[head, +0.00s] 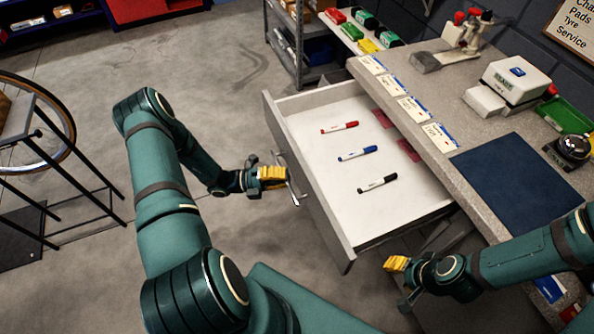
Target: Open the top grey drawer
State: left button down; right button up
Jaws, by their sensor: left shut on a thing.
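The top grey drawer (320,215) is pulled well out from under the bench, and its inside is in plain view. A red marker (340,127), a blue marker (357,153) and a black marker (377,183) lie apart on its floor. My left gripper (282,178), with yellow fingers, is at the drawer's front and is shut on the metal drawer handle (294,190). My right gripper (396,264) is low, to the right of the drawer's near corner and in front of the bench. Its finger gap is too small to make out.
The bench top (435,90) carries a blue mat (517,185), a white boxed device (515,78), a green tray (566,115) and a row of labels along its edge. A metal shelf (300,45) stands behind. A dark stool frame (60,170) is at left. Floor between is open.

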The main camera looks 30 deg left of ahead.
pick_arm(q)
jog(key=shift+s+a, duration=0.25)
jog(key=shift+s, duration=0.15)
jog(key=c, duration=1)
grip_release()
jog(key=v, duration=1.2)
